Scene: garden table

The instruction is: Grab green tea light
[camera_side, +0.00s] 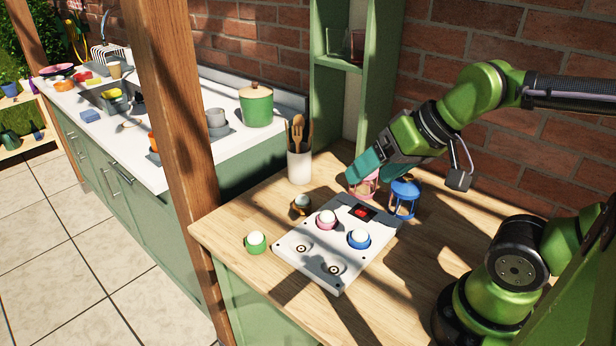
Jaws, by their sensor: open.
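The green tea light (256,247), a green cup with a white candle, stands upright on the wooden table near its front left edge. My gripper (356,176) has teal fingers and is at the back of the table, well to the right of and above the green tea light. It is open. Its fingers overlap the pink lantern (363,189) in the view; whether they touch it I cannot tell. Nothing covers the green tea light.
A pale board (310,265) beside the green tea light holds a pink tea light (326,223) and a blue tea light (358,242). A brown tea light (300,209), a utensil pot (299,166) and a blue lantern (404,197) stand behind. A wooden post (178,120) rises at left.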

